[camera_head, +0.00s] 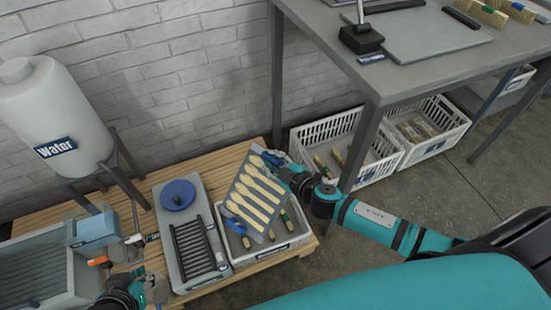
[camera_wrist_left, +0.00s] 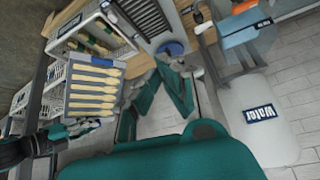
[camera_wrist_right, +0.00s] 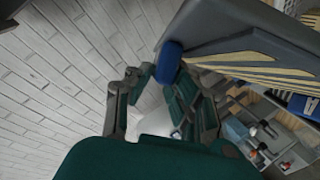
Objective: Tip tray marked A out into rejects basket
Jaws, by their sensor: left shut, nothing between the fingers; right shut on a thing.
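My left gripper (camera_wrist_left: 165,92) is shut and empty, low at the left in the head view.
A grey rack unit with a blue disc (camera_head: 178,195) stands left of the basket. A water tank (camera_head: 50,110) and a sink (camera_head: 35,275) are at far left. White crates (camera_head: 310,140) sit under a metal table (camera_head: 375,90) at right, its leg near my right arm.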

